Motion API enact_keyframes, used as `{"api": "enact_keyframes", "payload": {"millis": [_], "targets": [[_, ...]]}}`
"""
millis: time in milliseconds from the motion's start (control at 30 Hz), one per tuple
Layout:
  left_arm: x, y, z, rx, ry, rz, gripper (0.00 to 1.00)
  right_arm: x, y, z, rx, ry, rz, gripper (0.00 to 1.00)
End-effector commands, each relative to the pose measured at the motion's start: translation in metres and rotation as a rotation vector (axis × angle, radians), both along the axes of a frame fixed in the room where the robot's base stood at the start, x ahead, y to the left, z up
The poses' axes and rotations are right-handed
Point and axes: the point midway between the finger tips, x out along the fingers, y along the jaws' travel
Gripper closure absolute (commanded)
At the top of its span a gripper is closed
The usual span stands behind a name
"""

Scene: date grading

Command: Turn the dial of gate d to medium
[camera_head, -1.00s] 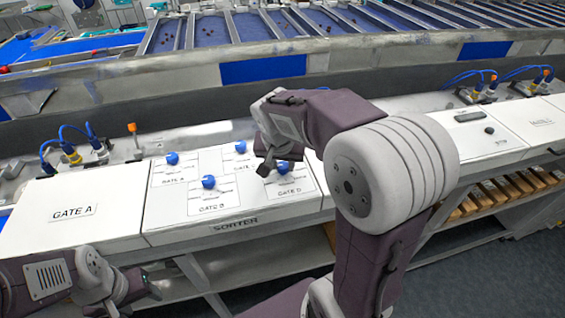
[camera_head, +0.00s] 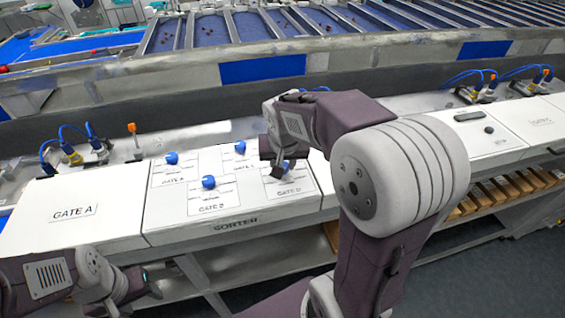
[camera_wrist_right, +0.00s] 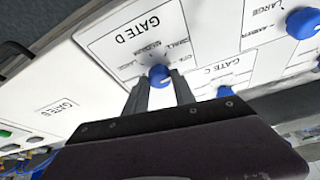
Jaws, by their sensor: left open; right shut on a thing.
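The gate D dial (camera_wrist_right: 158,74) is a blue knob on a white card (camera_wrist_right: 120,40) printed GATE D, with small, medium and large marks around it. My right gripper (camera_wrist_right: 160,85) is shut on this dial, one finger on each side. In the head view, the right gripper (camera_head: 279,172) reaches down over the gate D card (camera_head: 303,183) and hides most of the dial. I cannot tell clearly which mark the dial points at. My left gripper (camera_head: 146,292) is open and empty at the lower left, in front of the panel.
Other blue dials stand close by on the sorter panel (camera_head: 160,228): gate A (camera_head: 171,158), gate B (camera_head: 208,182) and gate C (camera_head: 240,147). Blue cables and connectors (camera_head: 72,154) rise behind the panel at the left. The white GATE A cover (camera_head: 110,205) is clear on top.

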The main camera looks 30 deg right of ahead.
Motion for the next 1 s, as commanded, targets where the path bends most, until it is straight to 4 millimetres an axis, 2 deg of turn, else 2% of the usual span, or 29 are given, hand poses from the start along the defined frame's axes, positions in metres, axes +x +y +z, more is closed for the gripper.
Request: {"api": "enact_keyframes", "payload": {"millis": [367,1000], "targets": [[0.0,0.0,0.001,0.0,0.0,0.0,0.45,0.0,-0.003,0.0,0.001,-0.003,0.312,1.0],[0.0,0.0,-0.024,0.0,0.0,0.0,0.45,0.001,-0.005,-0.002,0.0,-0.002,0.8,1.0]]}}
